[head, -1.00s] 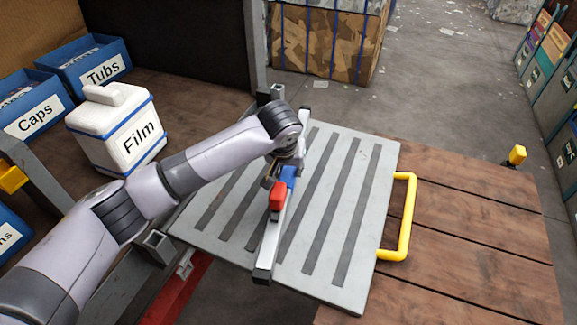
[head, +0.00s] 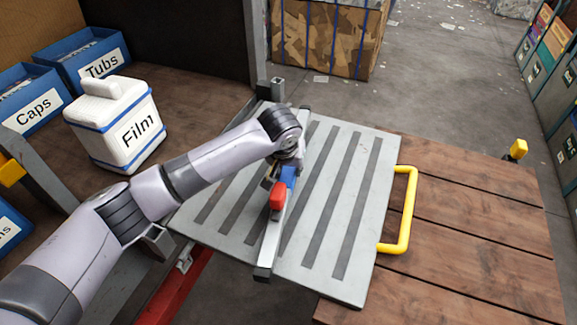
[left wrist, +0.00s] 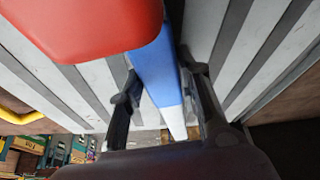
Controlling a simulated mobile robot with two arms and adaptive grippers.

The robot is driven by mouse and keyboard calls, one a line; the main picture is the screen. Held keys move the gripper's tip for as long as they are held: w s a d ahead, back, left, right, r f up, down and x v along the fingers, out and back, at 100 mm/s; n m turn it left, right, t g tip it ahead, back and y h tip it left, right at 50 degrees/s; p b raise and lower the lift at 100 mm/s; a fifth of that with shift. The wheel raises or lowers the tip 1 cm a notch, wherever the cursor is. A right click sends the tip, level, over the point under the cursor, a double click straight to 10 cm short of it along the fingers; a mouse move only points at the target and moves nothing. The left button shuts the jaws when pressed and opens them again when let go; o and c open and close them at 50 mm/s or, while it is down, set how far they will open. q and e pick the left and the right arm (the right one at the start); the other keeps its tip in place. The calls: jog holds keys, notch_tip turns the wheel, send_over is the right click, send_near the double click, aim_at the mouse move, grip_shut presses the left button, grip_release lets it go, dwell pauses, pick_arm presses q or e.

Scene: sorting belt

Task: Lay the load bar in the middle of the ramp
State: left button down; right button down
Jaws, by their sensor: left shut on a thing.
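The load bar (head: 270,247) is a long pale grey bar with dark ends, a blue middle and a red block. In the left wrist view the blue part (left wrist: 155,65) passes between the two dark fingers (left wrist: 163,105), with the red block large at upper left. I cannot tell whether the bar touches the ramp. My right gripper is out of view.
The ramp's right edge meets a wooden plank deck (head: 470,230), which is clear. A white Film container (head: 115,125) and blue bins for Tubs (head: 95,62) and Caps (head: 35,100) stand at left. A yellow handle (head: 410,210) sticks out from the ramp.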

aim_at(288, 170)
pick_arm(q)
jog(key=shift+w+f, duration=0.1)
jog(key=shift+f, duration=0.4)
jog(key=c, duration=1.1)
grip_release()
jog(key=shift+o, duration=0.2)
jog(key=shift+s+f, duration=0.2)
jog(key=shift+f, duration=0.15)
jog(key=o, duration=0.6)
jog(key=shift+r, duration=0.15)
jog(key=shift+r, duration=0.1)
jog(key=shift+r+p, duration=5)
jog(key=shift+p, duration=0.3)
jog(key=shift+f, duration=0.1)
